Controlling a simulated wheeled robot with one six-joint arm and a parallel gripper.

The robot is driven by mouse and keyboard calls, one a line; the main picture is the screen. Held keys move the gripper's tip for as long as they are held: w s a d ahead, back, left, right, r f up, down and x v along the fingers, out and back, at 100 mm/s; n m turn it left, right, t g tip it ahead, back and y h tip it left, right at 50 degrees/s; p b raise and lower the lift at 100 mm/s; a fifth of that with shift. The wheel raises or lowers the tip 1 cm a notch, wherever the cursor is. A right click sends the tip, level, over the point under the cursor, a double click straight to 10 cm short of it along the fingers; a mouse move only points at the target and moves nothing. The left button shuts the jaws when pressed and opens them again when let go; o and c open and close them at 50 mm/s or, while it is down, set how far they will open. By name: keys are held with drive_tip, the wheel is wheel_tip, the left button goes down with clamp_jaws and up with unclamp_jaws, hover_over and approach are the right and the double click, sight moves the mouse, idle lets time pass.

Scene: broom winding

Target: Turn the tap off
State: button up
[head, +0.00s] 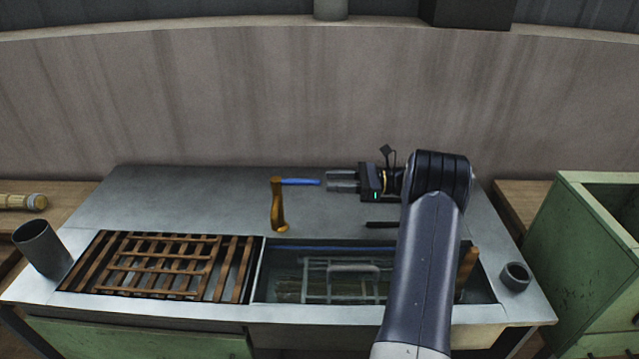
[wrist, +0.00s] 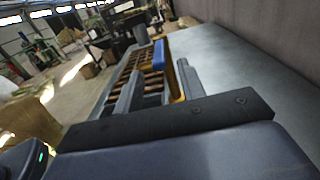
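The brass tap (head: 278,208) stands upright behind the sink, at the middle of the metal counter. Its blue lever (head: 301,182) sticks out to the right from the top. My gripper (head: 329,181) is to the right of the lever, with its fingers pointing left at the lever's free end. The fingers are apart with nothing gripped, and their tips are just short of the lever or level with its end. In the wrist view the blue lever (wrist: 159,56) shows between the two fingers (wrist: 155,90), nearer the right one. I cannot make out whether water runs from the spout.
The sink basin (head: 258,285) holds a wire rack (head: 345,280) and a wooden handle (head: 468,268) leans at its right. A slatted wooden rack (head: 160,265) lies left. A grey cylinder (head: 42,248) and small grey pot (head: 515,276) stand at the ends. The counter behind the tap is clear.

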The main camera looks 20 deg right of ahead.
sight(313, 181)
drive_tip(key=shift+v, duration=2.4)
drive_tip(key=shift+w+a, duration=0.1)
drive_tip(key=p+x, duration=0.1)
drive_tip(key=x, duration=0.9)
drive_tip(key=shift+a+r, duration=0.1)
drive_tip(key=shift+a, duration=0.4)
drive_tip(key=shift+d, duration=0.1)
